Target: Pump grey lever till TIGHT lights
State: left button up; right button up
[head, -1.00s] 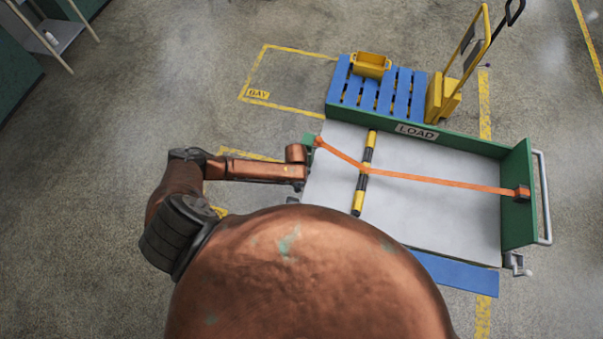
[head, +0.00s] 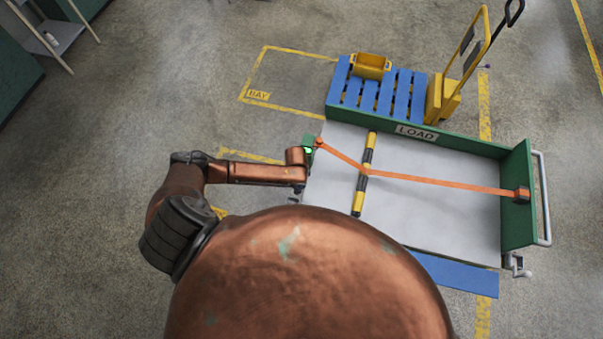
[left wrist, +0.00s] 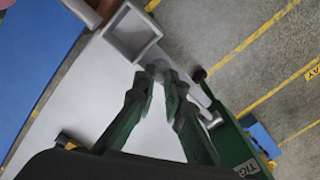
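The grey lever (left wrist: 197,92) shows in the left wrist view as a pale bar beside a square grey housing (left wrist: 131,33). My left gripper (left wrist: 160,76) has its green fingers drawn in around the lever's rounded end and appears shut on it. A label reading "TIG" (left wrist: 250,168) is partly cut off in the left wrist view. My right gripper is out of view.
An orange strap (head: 430,180) runs over the grey cart bed (head: 440,220) and a yellow-black bar (head: 359,195). A green wall marked LOAD (head: 416,132) edges the bed. Behind it are a blue pallet (head: 385,98), a yellow bin (head: 370,65) and a yellow pallet truck (head: 442,98).

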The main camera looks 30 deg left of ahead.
pick_arm(q)
notch_tip(320, 180, up, 2)
jog(key=shift+p, duration=0.7)
jog(key=shift+w+r+p, duration=0.1)
jog(key=shift+r+p, duration=0.7)
jog(key=shift+r, duration=0.4)
jog(key=r, duration=0.1)
jog(key=w+r, duration=0.2)
jog(key=r, duration=0.1)
jog(key=shift+a, duration=0.25)
jog(key=shift+r, duration=0.1)
jog(key=shift+r, duration=2.45)
